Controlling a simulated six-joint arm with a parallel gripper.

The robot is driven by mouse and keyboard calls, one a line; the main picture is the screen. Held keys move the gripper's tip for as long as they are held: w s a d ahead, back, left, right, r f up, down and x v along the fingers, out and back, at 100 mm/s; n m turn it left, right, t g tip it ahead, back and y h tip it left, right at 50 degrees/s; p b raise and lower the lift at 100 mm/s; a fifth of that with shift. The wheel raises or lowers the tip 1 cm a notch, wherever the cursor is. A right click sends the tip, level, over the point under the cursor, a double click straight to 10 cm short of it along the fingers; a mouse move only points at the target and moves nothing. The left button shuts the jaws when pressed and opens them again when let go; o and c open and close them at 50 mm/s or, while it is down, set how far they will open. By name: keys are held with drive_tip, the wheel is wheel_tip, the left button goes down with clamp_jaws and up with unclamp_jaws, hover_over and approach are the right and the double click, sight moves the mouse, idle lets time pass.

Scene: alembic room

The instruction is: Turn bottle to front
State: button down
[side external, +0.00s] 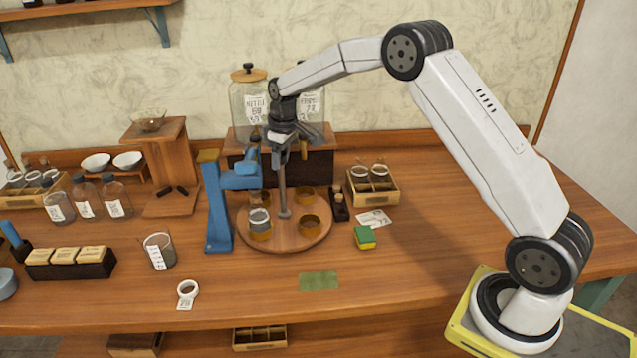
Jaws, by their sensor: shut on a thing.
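A round wooden turntable (285,243) stands on the table, with several brass rings on it and a grey post (283,190) rising from its middle. A small glass bottle (259,217) stands upright in the front-left ring; its label side is too small to tell. The front-right ring (309,225) looks empty. My gripper (281,156) points down above the turntable and is shut on the upper part of the post. The gripper hides the post's top. It is apart from the bottle.
A blue stand (217,208) rises close at the turntable's left, with its arm reaching over the edge. A glass dispenser (248,104) is behind. A green-yellow sponge (365,237), a paper card (374,218) and a jar crate (373,188) lie to the right. The front right table is clear.

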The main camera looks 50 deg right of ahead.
drive_tip(key=n, duration=0.4)
drive_tip(key=shift+n, duration=0.3)
drive_tip(key=shift+n+y, duration=0.3)
drive_tip(key=shift+n, duration=0.3)
drive_tip(key=n, duration=0.3)
drive_tip(key=shift+g, duration=0.4)
drive_tip(key=shift+a+n, duration=0.1)
drive_tip(key=shift+n, duration=1.4)
